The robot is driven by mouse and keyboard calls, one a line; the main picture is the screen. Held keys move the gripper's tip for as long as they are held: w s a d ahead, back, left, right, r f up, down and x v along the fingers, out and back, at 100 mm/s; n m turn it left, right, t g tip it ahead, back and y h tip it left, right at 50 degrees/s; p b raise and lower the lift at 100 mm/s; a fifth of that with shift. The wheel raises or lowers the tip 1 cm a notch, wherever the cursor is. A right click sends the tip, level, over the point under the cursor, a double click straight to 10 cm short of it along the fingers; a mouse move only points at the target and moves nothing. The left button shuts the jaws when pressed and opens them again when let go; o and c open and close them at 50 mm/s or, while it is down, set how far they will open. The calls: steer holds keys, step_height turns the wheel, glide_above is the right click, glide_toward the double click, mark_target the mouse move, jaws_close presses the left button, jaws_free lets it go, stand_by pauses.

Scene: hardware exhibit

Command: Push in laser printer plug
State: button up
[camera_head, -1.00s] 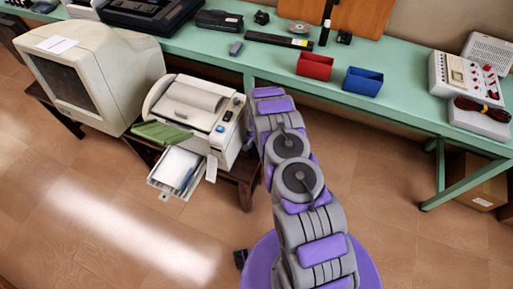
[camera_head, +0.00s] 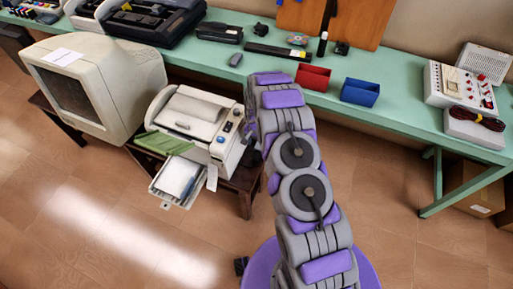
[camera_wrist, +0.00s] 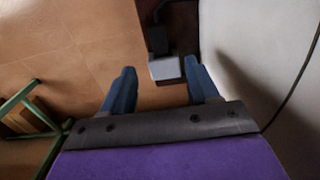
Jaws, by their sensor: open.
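The laser printer (camera_head: 190,118) stands on a low dark stand left of my arm, with a green flap and paper tray at its front. In the wrist view, a pale smooth surface at the right (camera_wrist: 245,50) is probably its side. A small light-grey block (camera_wrist: 165,68) with a black part (camera_wrist: 157,40) above it shows between and just beyond my fingertips; it may be the plug, but I cannot tell how far in it is. My gripper (camera_wrist: 160,72) is open, its two blue-grey fingers apart. In the head view my arm hides the gripper and the plug area.
A green workbench (camera_head: 400,115) runs behind my arm, with red (camera_head: 313,77) and blue (camera_head: 360,91) bins on it. An old monitor (camera_head: 95,80) stands left of the printer. A thin dark cable (camera_wrist: 300,75) hangs along the pale surface. Brown floor is open in front.

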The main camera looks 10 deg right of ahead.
steer(key=shift+w+r+p, duration=0.1)
steer(key=shift+r+p, duration=0.2)
steer(key=shift+r, duration=2.25)
steer(key=shift+r, duration=0.1)
steer(key=s+a+r+n, duration=0.1)
steer(key=s+r+n, duration=0.1)
steer(key=s+r, duration=0.8)
steer(key=s+a+r+n, duration=0.2)
steer(key=s+r, duration=0.2)
steer(key=r, duration=1.2)
steer(key=s+r+n, duration=0.1)
steer(key=s+r, duration=0.2)
steer(key=s, duration=0.7)
steer(key=s+r+n+g, duration=0.1)
steer(key=s+r, duration=0.3)
steer(key=s, duration=0.6)
steer(key=s+d+r+n, duration=0.1)
steer(key=s+r, duration=0.3)
steer(key=s, duration=0.6)
steer(key=shift+s+r+g, duration=0.25)
steer(key=shift+s+g, duration=0.05)
steer(key=shift+g, duration=0.1)
